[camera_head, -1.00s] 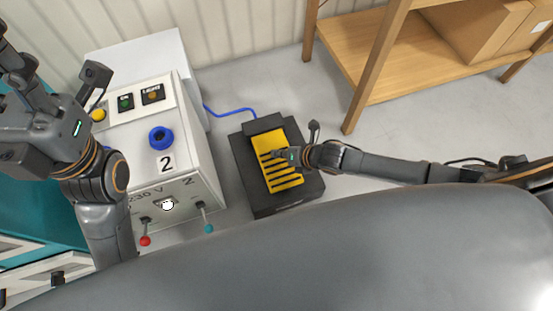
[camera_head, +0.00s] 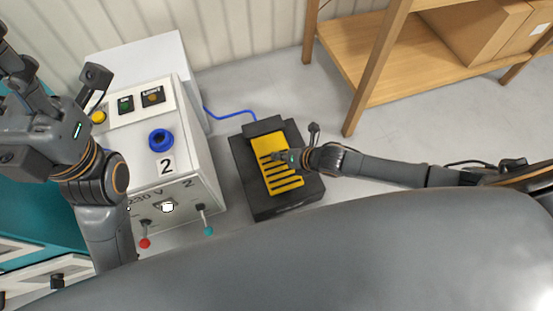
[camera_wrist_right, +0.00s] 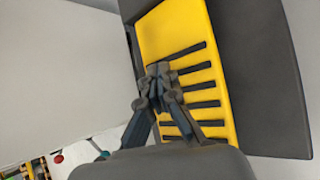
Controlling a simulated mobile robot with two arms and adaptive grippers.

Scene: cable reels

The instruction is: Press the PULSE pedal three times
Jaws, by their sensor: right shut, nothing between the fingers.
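The pedal is a yellow plate (camera_head: 284,186) with black ribs, set in a black housing (camera_head: 243,177) on the floor. No PULSE lettering is readable on it. My right gripper (camera_head: 278,157) is shut and empty, with its fingertips at the ribbed plate; they look to be touching it. In the right wrist view the shut fingertips (camera_wrist_right: 158,72) overlap the ribs of the yellow plate (camera_wrist_right: 172,30). My left gripper (camera_head: 20,75) is raised at the far left, partly cut off by the frame, and its fingers cannot be made out clearly.
A white control cabinet (camera_head: 185,165) marked 2 stands left of the pedal, with a blue ring (camera_head: 161,140), buttons and two levers. A blue cable (camera_head: 230,115) runs from it to the pedal. A wooden shelf (camera_head: 375,75) stands at the upper right. The floor between is clear.

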